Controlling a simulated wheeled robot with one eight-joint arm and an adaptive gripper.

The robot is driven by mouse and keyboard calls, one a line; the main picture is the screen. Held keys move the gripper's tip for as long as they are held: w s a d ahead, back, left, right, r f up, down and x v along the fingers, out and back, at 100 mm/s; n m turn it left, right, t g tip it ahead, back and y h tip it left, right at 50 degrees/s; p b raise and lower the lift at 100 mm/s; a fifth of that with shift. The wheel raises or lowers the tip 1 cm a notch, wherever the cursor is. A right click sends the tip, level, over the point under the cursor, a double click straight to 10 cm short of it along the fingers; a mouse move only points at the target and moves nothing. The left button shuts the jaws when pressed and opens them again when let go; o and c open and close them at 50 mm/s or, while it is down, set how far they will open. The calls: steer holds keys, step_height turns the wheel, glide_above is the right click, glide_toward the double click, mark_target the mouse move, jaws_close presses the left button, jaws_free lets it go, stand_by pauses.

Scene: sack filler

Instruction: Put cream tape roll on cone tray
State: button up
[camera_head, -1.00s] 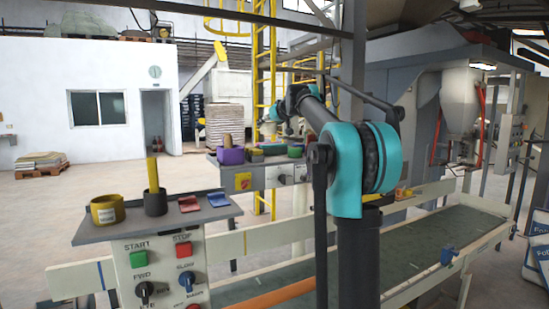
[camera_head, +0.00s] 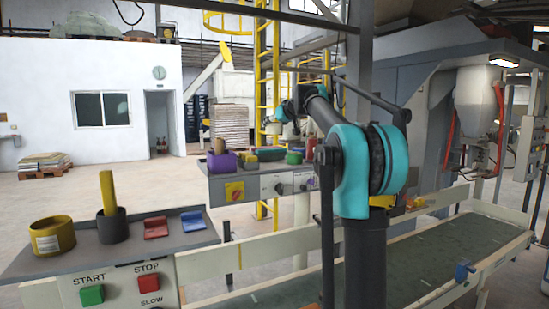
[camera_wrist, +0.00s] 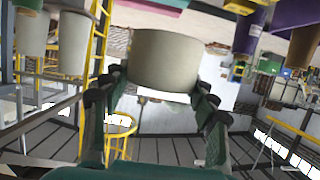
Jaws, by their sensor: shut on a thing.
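In the wrist view a cream tape roll (camera_wrist: 166,60) sits between the fingers of my gripper (camera_wrist: 162,82). The gripper is shut on its sides, and the roll is held clear in the air. I cannot tell for sure which surface is the cone tray.
A nearer grey shelf (camera_head: 130,257) at the left carries a yellow roll (camera_head: 52,238), a dark cup (camera_head: 112,227) with a yellow stick, and red (camera_head: 155,229) and blue (camera_head: 193,221) pieces. The conveyor (camera_head: 440,250) runs along the right. A yellow ladder stands behind the far console.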

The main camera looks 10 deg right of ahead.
step_height(320, 180, down, 14)
steer(key=shift+r, duration=0.1)
stand_by(0.4)
steer(key=o, duration=1.3)
steer(key=v, duration=1.2)
steer(key=shift+r, duration=0.1)
